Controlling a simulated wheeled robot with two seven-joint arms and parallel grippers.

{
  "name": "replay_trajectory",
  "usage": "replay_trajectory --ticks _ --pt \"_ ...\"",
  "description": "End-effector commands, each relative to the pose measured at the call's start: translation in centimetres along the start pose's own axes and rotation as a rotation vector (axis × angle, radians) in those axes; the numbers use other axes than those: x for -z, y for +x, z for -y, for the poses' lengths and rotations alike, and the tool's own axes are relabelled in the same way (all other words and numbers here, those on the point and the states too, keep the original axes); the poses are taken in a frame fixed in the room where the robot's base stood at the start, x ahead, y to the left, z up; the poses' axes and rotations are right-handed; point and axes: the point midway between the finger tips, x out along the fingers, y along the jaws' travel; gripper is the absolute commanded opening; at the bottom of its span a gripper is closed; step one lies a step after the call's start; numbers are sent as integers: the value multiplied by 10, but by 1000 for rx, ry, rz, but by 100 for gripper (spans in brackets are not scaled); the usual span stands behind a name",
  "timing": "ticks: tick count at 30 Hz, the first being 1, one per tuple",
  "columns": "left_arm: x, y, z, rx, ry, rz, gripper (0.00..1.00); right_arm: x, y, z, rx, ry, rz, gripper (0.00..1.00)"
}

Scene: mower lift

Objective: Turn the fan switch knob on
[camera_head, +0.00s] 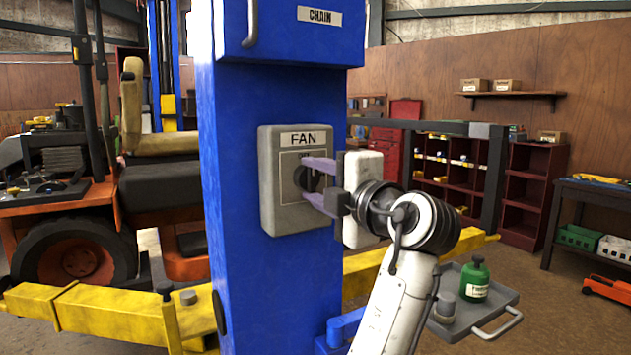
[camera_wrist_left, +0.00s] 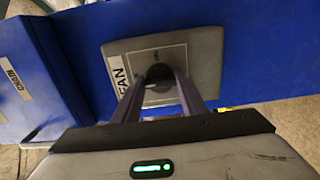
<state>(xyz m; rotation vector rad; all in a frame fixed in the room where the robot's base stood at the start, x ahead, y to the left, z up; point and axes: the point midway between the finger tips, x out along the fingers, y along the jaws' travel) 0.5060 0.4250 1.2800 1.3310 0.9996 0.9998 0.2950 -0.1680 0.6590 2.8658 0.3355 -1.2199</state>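The grey fan switch box (camera_head: 277,211), with a FAN label, is fixed to the front of a blue post. Its dark round knob (camera_head: 302,179) is partly hidden by my left gripper. My left gripper (camera_head: 307,178) has its two purple fingers parted, one above and one below the knob, with the tips close to the box. In the left wrist view the knob (camera_wrist_left: 159,73) lies between the two fingertips (camera_wrist_left: 162,80). I cannot tell whether the fingers touch it. The knob's pointing direction is hidden. My right gripper is not in view.
The blue post (camera_head: 228,190) carries a CHAIN box (camera_head: 292,38) above the switch. Yellow lift beams (camera_head: 110,312) run low on both sides. A tray (camera_head: 478,312) with a green bottle (camera_head: 475,279) is at the lower right. An orange mower (camera_head: 75,235) stands at the left.

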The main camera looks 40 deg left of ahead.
Motion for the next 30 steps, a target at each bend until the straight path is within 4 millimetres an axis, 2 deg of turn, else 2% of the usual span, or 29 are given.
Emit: replay_trajectory --ticks 8,14,30 --pt "0 0 2 4 42 0 16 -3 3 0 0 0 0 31" --pt "0 0 3 4 151 2 16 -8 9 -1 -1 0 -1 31" --pt "0 -1 2 5 649 3 16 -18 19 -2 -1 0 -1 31"
